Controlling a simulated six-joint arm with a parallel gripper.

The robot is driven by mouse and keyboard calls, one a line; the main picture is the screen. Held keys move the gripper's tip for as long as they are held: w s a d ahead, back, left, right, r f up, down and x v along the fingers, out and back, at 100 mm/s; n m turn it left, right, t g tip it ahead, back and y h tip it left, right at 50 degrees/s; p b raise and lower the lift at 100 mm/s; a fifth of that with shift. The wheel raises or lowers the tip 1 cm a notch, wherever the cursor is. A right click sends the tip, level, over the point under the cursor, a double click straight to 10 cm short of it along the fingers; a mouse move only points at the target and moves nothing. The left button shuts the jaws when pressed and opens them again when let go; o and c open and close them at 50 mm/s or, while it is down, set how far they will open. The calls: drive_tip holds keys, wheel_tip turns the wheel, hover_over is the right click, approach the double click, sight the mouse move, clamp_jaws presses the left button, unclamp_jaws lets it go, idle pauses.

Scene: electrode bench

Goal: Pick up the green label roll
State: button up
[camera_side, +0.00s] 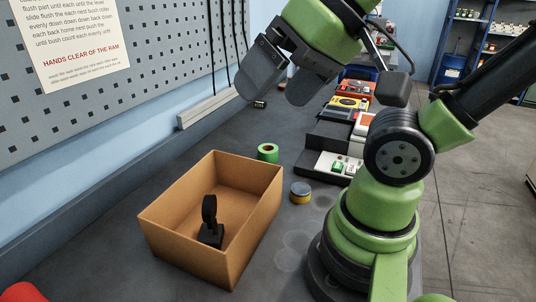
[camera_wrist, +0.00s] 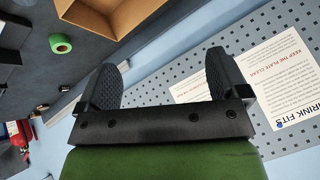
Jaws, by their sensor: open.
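The green label roll (camera_side: 267,152) lies on the dark bench, just behind the far right corner of the cardboard box. It also shows in the wrist view (camera_wrist: 61,43) at the upper left. My gripper (camera_side: 273,98) is raised above the bench, behind and above the roll, with its fingers apart and nothing between them. In the wrist view the two dark ridged fingers (camera_wrist: 163,76) are spread, with wall and pegboard beyond them. The roll is off to the left of the fingers and apart from them.
An open cardboard box (camera_side: 190,260) holds a black object (camera_side: 210,225). A yellow and blue roll (camera_side: 300,192) stands right of the box. A dark tray (camera_side: 318,160) and several coloured items line the right. A pegboard (camera_side: 150,60) and pale rail (camera_side: 208,108) edge the left.

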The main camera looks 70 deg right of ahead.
drive_tip(key=w+d+f+m+g+h, duration=0.1)
drive_tip(key=w+d+f+m+h, duration=0.15)
drive_tip(key=w+d, duration=0.45)
drive_tip(key=w+d+f+m+g+h, duration=0.1)
drive_tip(key=w+d+f, duration=0.2)
drive_tip(key=w+d, duration=0.35)
drive_tip(key=d+f+g, duration=0.1)
drive_tip(key=d+f, duration=0.4)
drive_tip(key=d+f+m+g, duration=0.1)
drive_tip(key=d+f, duration=0.3)
drive_tip(key=d, duration=0.1)
drive_tip(key=d+f+h, duration=0.1)
drive_tip(key=d+f, duration=0.3)
drive_tip(key=f, duration=0.1)
drive_tip(key=shift+w+d+f+g, duration=0.15)
drive_tip(key=shift+d+f+g, duration=0.15)
drive_tip(key=shift+d+g, duration=0.1)
hover_over(268, 148)
drive_tip(key=s+a, duration=0.1)
drive_tip(key=shift+m, duration=0.25)
wheel_tip(268, 148, down, 4)
drive_tip(key=shift+a+f, duration=0.1)
drive_tip(key=shift+f, duration=0.05)
drive_tip(key=shift+x, duration=3)
drive_tip(key=shift+s, duration=0.1)
drive_tip(key=shift+c, duration=0.4)
drive_tip(key=c, duration=0.9)
